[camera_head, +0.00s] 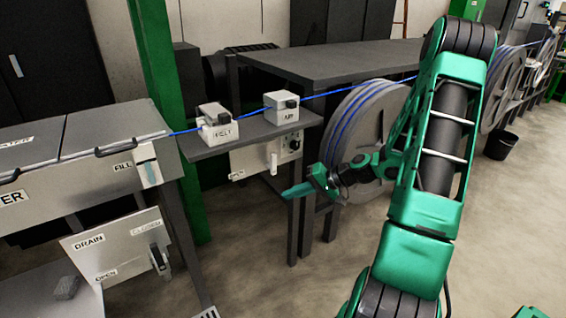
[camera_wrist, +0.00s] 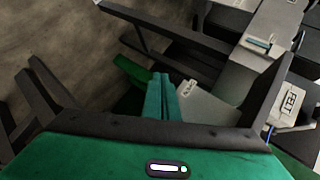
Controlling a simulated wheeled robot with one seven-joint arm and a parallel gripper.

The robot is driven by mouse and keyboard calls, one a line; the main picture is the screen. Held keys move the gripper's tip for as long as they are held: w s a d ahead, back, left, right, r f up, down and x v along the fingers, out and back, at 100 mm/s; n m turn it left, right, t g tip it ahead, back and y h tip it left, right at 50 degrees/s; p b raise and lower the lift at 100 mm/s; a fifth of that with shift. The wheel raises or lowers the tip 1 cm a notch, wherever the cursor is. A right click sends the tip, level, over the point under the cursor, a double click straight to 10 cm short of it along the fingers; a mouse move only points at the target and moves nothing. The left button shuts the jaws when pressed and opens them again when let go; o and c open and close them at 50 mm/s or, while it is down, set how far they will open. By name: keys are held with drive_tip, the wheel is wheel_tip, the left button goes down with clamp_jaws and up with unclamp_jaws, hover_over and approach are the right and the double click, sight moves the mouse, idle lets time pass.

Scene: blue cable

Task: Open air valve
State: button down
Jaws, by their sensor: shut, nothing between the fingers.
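A grey panel (camera_head: 262,152) hangs below the small dark shelf in the head view, with a white lever (camera_head: 272,163) pointing down and a dark knob at its right. My green gripper (camera_head: 290,192) is shut and empty, pointing left, just below and right of the lever in the picture. In the wrist view the gripper's fingers (camera_wrist: 160,82) are together, beside a pale labelled plate (camera_wrist: 195,101). I cannot tell whether they touch anything.
The shelf (camera_head: 245,133) bears two pale boxes, a FELT one (camera_head: 219,130) and another (camera_head: 282,111), with a blue cable running through them. A large grey reel (camera_head: 350,125) stands behind my gripper. A green post (camera_head: 160,70) stands left. The floor in front is clear.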

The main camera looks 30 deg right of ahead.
sight(271, 163)
drive_tip(key=w+d+r+m+t+h, duration=0.1)
drive_tip(key=w+d+m+t, duration=0.1)
drive_tip(key=d, duration=0.4)
drive_tip(key=w+d+r+m+t+h, duration=0.1)
drive_tip(key=w+d+r+m+t, duration=0.1)
drive_tip(key=d+m+t, duration=0.3)
drive_tip(key=shift+w+d+r+m+t+h, duration=0.15)
drive_tip(key=shift+w+d+m+t+h, duration=0.25)
drive_tip(key=shift+d+t, duration=0.7)
drive_tip(key=shift+w+a, duration=0.1)
drive_tip(key=w+a, duration=0.6)
drive_tip(key=w, duration=0.3)
drive_tip(key=shift+w+a, duration=0.2)
drive_tip(key=shift+a, duration=0.15)
drive_tip(key=shift+s+d, duration=0.1)
drive_tip(key=shift+d, duration=0.05)
